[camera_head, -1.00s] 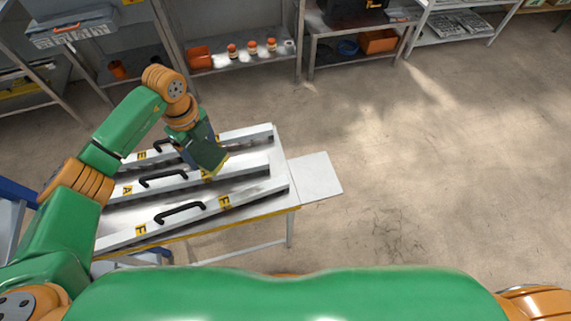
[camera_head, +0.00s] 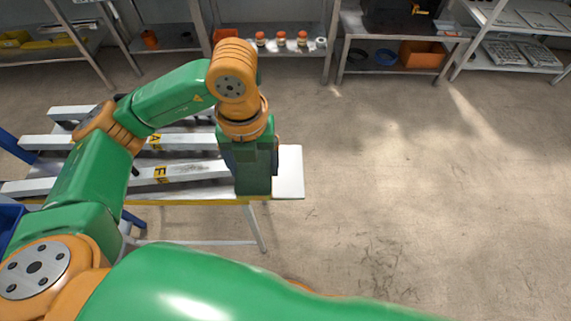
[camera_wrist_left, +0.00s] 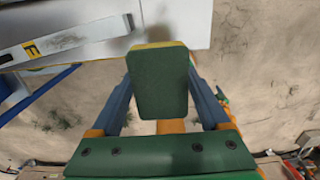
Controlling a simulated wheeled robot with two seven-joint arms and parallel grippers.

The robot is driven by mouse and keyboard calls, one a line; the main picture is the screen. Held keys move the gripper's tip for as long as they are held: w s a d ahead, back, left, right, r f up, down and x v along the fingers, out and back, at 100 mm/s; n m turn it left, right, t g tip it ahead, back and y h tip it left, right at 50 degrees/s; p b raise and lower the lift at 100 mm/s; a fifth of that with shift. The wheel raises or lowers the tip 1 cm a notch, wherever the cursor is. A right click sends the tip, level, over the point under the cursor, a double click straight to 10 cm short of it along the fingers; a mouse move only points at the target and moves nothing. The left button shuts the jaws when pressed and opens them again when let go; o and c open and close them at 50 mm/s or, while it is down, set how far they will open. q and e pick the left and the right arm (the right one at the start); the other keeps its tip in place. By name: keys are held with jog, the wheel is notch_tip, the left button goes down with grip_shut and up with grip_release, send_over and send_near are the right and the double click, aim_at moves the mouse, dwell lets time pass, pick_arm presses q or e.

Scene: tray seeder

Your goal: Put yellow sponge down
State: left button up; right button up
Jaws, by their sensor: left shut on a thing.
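My left gripper (camera_head: 254,172) is shut on the yellow sponge (camera_wrist_left: 160,84), which also shows in the head view (camera_head: 254,180). The sponge's dark green face is turned to the wrist camera, with a thin yellow edge at its far end. The two blue-grey fingers hold it from both sides. In the head view, the sponge overlaps the left part of the white side panel (camera_head: 290,172) at the right end of the seeder table. I cannot tell its height above the panel. My right gripper is out of view.
Metal rails with yellow letter labels (camera_head: 190,173) lie across the table left of the gripper. Open floor (camera_head: 400,170) lies to the right. Shelves at the back hold small bottles (camera_head: 281,40) and an orange bin (camera_head: 423,55).

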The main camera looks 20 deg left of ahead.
pick_arm(q)
jog(key=w+f, duration=0.2)
jog(key=w+d+f, duration=0.1)
jog(key=w+f, duration=0.1)
jog(key=w, duration=0.1)
jog(key=w+f+b, duration=0.1)
jog(key=w+f, duration=0.1)
jog(key=shift+w+d+f, duration=0.2)
jog(key=shift+w+f, duration=0.15)
jog(key=f, duration=0.3)
jog(key=shift+w+f, duration=0.35)
jog(key=shift+f, duration=0.3)
jog(key=o, duration=1)
jog(key=shift+o, duration=0.2)
jog(key=shift+r, duration=0.25)
notch_tip(320, 180, up, 12)
jog(key=shift+p, duration=0.45)
jog(key=shift+f, duration=0.1)
